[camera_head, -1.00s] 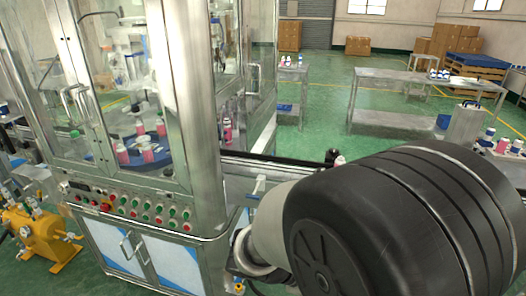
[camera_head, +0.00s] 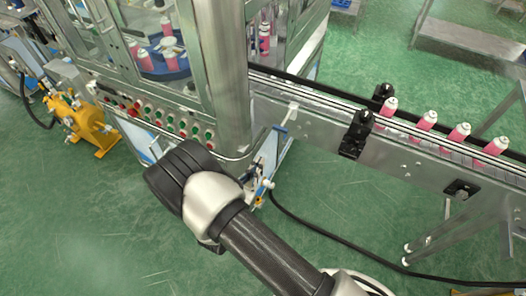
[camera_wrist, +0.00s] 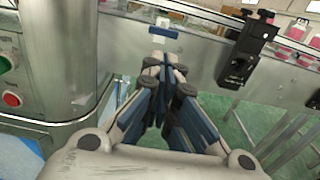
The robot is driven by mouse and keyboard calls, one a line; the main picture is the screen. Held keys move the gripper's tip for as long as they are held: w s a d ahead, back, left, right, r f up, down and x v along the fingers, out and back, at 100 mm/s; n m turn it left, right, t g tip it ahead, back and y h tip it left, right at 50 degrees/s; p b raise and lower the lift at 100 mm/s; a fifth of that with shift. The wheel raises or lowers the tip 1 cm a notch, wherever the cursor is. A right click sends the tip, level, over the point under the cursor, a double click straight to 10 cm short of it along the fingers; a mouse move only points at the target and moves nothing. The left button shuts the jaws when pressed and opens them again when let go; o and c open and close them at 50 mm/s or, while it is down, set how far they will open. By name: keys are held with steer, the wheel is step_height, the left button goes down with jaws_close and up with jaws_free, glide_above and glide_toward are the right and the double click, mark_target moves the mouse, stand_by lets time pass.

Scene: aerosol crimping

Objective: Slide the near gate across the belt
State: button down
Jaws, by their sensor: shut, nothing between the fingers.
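On the belt's near side, a small grey T-shaped piece (camera_head: 288,114) sticks out by the machine's corner; it looks like the near gate, though I cannot be sure. In the wrist view, a blue-grey bar (camera_wrist: 158,28) stands at the belt's edge, straight ahead of my gripper (camera_wrist: 167,72). My gripper is shut and empty, with its tips pointing at the belt's side wall, below the bar. I cannot tell whether the tips touch anything. The belt (camera_head: 320,97) runs from the machine to the right.
A black clamp-like unit (camera_head: 357,132) is on the belt's near side, with another (camera_head: 384,92) across from it. Several pink cans (camera_head: 427,120) stand on the belt to the right. The glass-and-steel machine (camera_head: 215,70) stands left. A black cable (camera_head: 320,235) lies on the green floor.

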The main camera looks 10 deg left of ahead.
steer(key=b, duration=0.2)
glide_toward(283, 125)
steer(key=w, duration=0.1)
steer(key=w+f, duration=0.1)
steer(key=w, duration=0.1)
steer(key=w+d+f, duration=0.1)
steer(key=shift+w+d, duration=0.1)
steer(key=shift+w, duration=0.15)
steer(key=b+x, duration=0.2)
steer(key=x, duration=0.5)
steer(key=shift+f+b, duration=0.1)
steer(key=shift+b, duration=0.25)
steer(key=shift+r, duration=0.2)
